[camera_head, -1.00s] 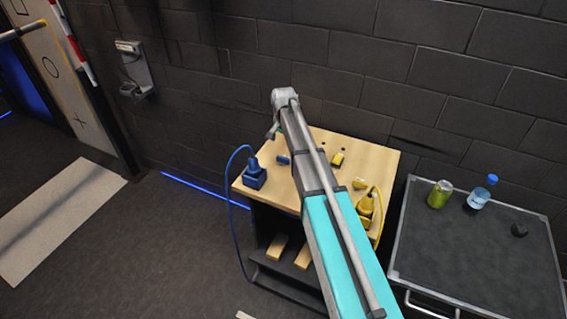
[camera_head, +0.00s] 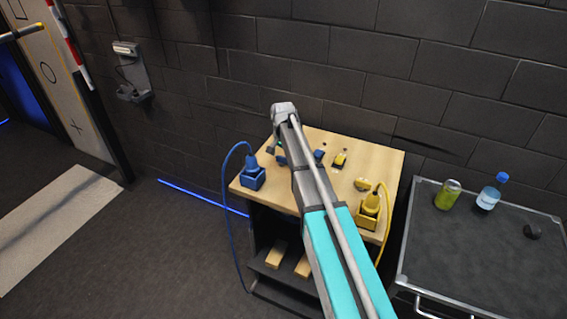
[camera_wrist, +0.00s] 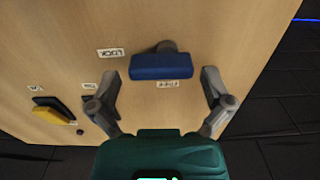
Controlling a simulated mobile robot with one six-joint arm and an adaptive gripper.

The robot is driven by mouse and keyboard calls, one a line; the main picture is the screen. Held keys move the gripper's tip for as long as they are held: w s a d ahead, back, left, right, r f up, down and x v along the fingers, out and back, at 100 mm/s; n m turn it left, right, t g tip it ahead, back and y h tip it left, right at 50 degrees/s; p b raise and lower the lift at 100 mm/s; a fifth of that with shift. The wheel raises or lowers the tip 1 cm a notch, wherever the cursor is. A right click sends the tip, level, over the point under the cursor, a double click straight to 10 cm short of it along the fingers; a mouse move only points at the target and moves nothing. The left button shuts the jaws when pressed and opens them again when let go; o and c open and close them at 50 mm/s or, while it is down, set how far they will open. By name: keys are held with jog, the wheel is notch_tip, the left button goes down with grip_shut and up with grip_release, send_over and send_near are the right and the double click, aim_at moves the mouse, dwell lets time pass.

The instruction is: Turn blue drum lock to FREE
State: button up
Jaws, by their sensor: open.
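The blue drum lock (camera_wrist: 162,66) shows in the wrist view as a blue bar-shaped handle on a grey round base, on the wooden tabletop (camera_wrist: 230,50). My gripper (camera_wrist: 167,80) is open, with one finger on each side of the blue handle and no visible contact. In the head view the blue handle (camera_head: 281,160) shows only partly, behind my arm. My gripper is mostly hidden by my arm there.
A yellow handle (camera_wrist: 52,108) and a dark knob (camera_wrist: 82,132) sit left in the wrist view. A blue plug block (camera_head: 252,178) and a yellow one (camera_head: 369,210) stand on the table with cables.

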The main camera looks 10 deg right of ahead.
jog(key=shift+f+b, duration=0.3)
jog(key=shift+f, duration=0.25)
jog(key=c, duration=0.8)
jog(key=shift+d, duration=0.1)
jog(key=shift+c, duration=0.6)
